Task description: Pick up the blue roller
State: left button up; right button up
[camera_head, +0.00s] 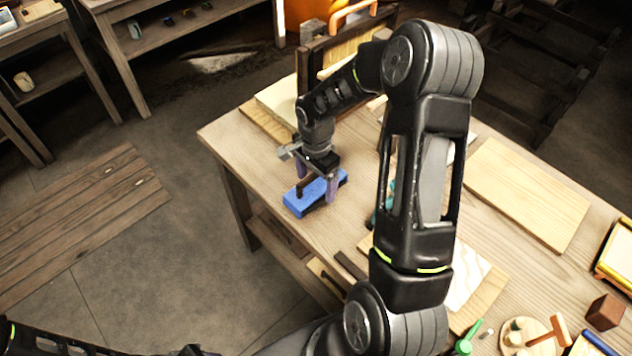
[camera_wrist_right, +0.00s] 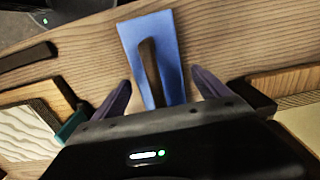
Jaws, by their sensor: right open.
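The blue roller (camera_head: 297,204) is a flat blue block with a dark brown handle on top. It lies on the wooden table near its front-left edge. My right gripper (camera_head: 318,186) points down over it, open. In the right wrist view, the blue roller (camera_wrist_right: 150,40) lies ahead, and its handle runs toward the gap between the two purple-grey fingers of my right gripper (camera_wrist_right: 162,90).
The table (camera_head: 238,136) also carries a pale board (camera_head: 530,192), stacked boards (camera_head: 272,100) behind the gripper, and a brown cube (camera_head: 605,312) and small tools at the right. A teal item (camera_wrist_right: 72,124) lies left of the fingers. My right arm hides the table's middle.

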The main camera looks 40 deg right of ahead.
dwell(0.3)
jog(key=c, duration=1.4)
